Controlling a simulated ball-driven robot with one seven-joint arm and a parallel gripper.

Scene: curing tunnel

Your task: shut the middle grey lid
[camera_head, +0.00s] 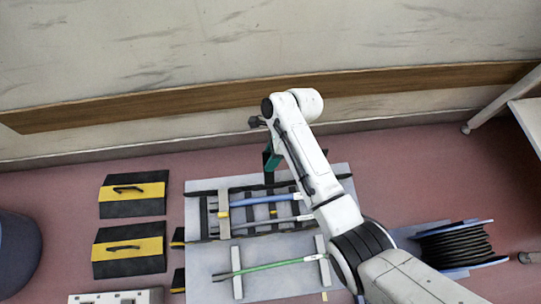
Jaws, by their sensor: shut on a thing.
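No lid can be clearly made out as the middle grey one. A light grey panel (203,271) lies on the floor in the middle, with a black frame on its back half. A blue rod (268,200) and a green rod (268,267) lie across grey bars there. My white arm reaches in from the lower right over the panel's right part. My gripper (269,172), teal and dark, points down at the panel's back edge, by the black frame. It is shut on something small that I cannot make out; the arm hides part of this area.
Two black-and-yellow ramps (133,194) with handles lie at the left. A black cable reel (456,245) stands at the right, near a white table (528,112). A dark blue round object (15,255) is at the left edge. The wall with its wooden rail (160,106) closes the back.

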